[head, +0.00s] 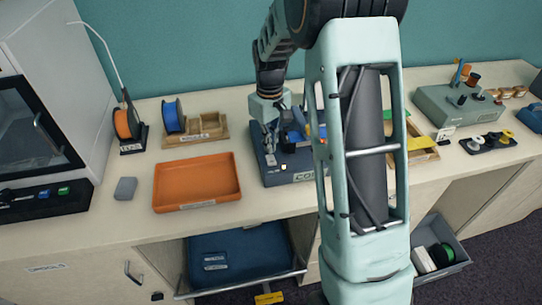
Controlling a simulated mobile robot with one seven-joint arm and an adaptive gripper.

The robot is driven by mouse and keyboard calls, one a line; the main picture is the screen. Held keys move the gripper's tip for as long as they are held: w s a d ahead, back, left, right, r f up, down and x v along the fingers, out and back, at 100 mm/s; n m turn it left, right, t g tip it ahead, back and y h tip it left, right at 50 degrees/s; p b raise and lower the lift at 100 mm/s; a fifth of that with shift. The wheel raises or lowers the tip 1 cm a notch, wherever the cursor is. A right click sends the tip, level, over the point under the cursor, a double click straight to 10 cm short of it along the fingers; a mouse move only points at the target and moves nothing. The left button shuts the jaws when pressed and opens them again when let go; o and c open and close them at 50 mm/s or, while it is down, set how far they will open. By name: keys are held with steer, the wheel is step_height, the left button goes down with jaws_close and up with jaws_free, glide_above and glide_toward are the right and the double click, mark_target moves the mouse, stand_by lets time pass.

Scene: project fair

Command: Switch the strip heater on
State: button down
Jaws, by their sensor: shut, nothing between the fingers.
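A dark blue-grey device (272,178) stands on the bench in the middle, with large lettering on its front that starts "CO" and a small bright spot on top. I cannot tell for sure that it is the strip heater, and no switch position can be read. My gripper (271,138) points down over the device's back left part. It is shut and holds nothing. Whether its tips touch the device cannot be told. My pale green arm hides the device's right side.
An orange tray (198,205) and a small grey block (125,188) lie left of the device. Orange (127,124) and blue (173,116) spools stand behind. A grey-green panel with knobs (440,106) is at the right. A blue drawer (245,270) stands open below the bench.

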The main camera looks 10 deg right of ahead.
mark_target(270, 156)
steer(key=shift+r+p, duration=1.3)
steer(key=shift+r, duration=0.95)
